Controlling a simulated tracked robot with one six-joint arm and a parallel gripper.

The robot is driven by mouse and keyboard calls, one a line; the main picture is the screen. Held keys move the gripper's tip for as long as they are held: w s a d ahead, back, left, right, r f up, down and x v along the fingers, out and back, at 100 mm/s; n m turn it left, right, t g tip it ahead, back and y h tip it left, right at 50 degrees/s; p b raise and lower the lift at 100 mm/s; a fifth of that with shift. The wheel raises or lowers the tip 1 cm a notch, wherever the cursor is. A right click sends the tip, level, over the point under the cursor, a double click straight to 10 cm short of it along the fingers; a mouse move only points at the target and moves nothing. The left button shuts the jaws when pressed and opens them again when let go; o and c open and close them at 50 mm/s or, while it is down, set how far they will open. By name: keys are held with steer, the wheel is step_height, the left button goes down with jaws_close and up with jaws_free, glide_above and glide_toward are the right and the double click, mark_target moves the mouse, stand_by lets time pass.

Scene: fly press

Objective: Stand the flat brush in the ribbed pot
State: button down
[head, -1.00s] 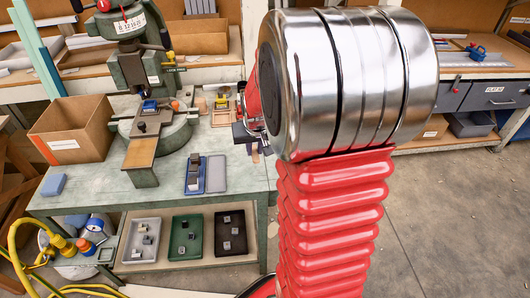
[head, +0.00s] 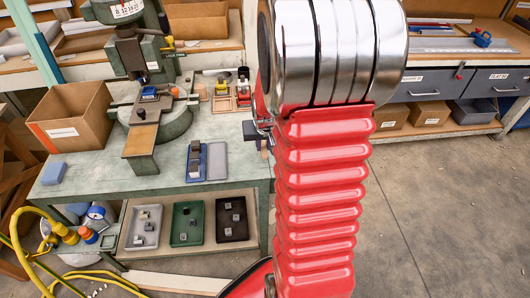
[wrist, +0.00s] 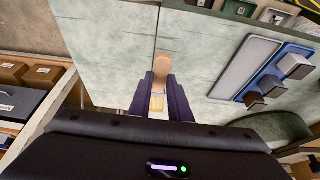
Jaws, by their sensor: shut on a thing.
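My gripper (wrist: 160,100) has dark purple jaws shut on the flat brush. In the wrist view the brush's tan, rounded end (wrist: 161,68) sticks out beyond the jaws, and a pale yellowish part (wrist: 157,103) shows between them. In the head view my gripper (head: 252,130) is mostly hidden behind my red arm, near the bench's right edge. A small tan bit of the brush (head: 264,149) hangs below it there. I cannot make out the ribbed pot for certain in either view.
The green-grey bench (head: 180,172) carries a press (head: 140,55), a cardboard box (head: 72,118), and a blue tray (head: 196,160) beside a grey lid (head: 217,160). Small containers (head: 222,104) stand at its back right. Lower-shelf trays (head: 186,222) hold small blocks. Open floor lies right.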

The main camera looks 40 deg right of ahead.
mark_target(264, 151)
steer(key=shift+f, duration=0.35)
steer(key=shift+f, duration=1.85)
steer(key=shift+f, duration=0.1)
steer(key=c, duration=1.6)
jaws_free()
steer(key=shift+c, duration=0.2)
steer(key=v, duration=1.2)
steer(key=shift+s+a, duration=0.1)
